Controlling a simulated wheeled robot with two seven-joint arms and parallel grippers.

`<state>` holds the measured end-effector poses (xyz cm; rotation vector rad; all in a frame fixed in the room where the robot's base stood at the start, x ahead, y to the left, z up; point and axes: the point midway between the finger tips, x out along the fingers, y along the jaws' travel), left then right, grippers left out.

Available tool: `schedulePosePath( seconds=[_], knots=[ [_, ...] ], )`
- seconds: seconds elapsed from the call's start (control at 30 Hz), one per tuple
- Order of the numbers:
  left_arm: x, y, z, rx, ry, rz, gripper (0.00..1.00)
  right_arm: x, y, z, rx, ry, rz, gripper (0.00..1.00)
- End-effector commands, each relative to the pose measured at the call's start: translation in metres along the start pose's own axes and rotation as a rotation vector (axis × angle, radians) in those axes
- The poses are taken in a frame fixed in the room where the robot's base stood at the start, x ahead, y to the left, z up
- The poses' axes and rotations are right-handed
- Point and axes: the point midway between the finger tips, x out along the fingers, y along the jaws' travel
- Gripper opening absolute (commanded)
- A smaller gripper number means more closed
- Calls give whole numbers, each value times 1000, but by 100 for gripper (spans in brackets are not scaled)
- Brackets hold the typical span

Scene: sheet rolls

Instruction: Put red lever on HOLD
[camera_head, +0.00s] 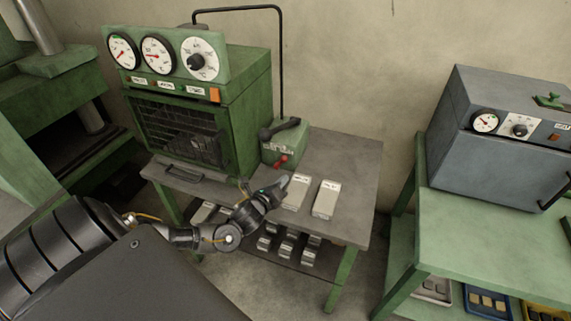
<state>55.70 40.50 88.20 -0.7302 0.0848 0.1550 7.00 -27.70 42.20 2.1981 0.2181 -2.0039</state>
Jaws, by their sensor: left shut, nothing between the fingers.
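A small green lever box (291,144) stands on the grey-topped table, at the right side of the green machine. A lever with a red knob (281,161) sticks out low on its front. A black handle (279,129) lies across the top of the box. A small label is on the front, too small to read, so I cannot tell which setting the red lever is at. My left gripper (284,183) is shut and empty, just below and in front of the red knob, and appears apart from it. My right gripper is not in view.
The green machine (252,105) has dials and a mesh front. Two pale blocks lie on the grey tabletop (354,190), one (326,199) right of my gripper. Several more blocks sit on the shelf below. A grey oven (500,145) stands on a green table (480,255) at right.

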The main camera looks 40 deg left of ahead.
Motion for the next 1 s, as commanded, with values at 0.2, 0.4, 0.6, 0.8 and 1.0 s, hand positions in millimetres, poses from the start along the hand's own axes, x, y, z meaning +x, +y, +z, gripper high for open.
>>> schedulePosePath(
  seconds=[0.2, 0.4, 0.6, 0.8, 1.0],
  knots=[
    [-10, 27, 8, 71, -69, 64, 0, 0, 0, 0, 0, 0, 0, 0],
    [-10, 27, 9, 87, -74, 69, 0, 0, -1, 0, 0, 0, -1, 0],
    [-9, 27, 9, 86, -74, 68, 0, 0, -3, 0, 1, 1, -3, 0],
    [11, 27, 12, 87, -77, 66, 0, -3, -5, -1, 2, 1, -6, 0],
    [46, 29, 15, 87, -76, 68, 0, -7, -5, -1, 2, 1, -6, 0]
  ],
)
